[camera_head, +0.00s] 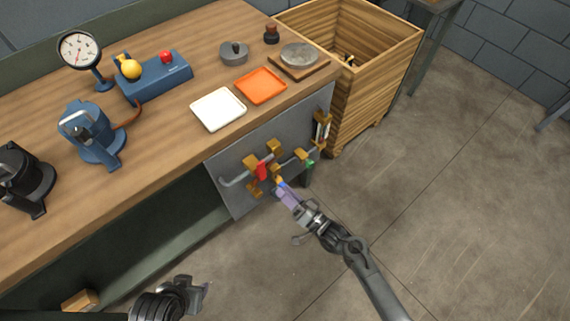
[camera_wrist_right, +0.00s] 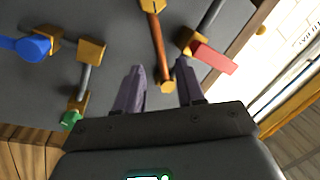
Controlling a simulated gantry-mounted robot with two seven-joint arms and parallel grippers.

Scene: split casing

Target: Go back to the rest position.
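My right gripper (camera_head: 281,187) reaches toward the front of a grey panel (camera_head: 290,133) below the bench top. In the right wrist view the two fingers of my right gripper (camera_wrist_right: 159,80) stand apart. The end of a brown lever (camera_wrist_right: 159,45) shows between them; I cannot tell whether they touch it. A red handle (camera_wrist_right: 214,58) is right of the fingers, a blue handle (camera_wrist_right: 25,45) is far left and a green one (camera_wrist_right: 70,120) is lower left. My left gripper (camera_head: 195,290) is low at the bottom left, away from the panel; its opening is unclear.
The wooden bench (camera_head: 165,120) holds a white tray (camera_head: 218,109), an orange tray (camera_head: 260,85), a gauge (camera_head: 79,50) and blue devices. A wooden crate (camera_head: 372,85) stands right of the panel. The floor (camera_head: 460,190) at right is clear.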

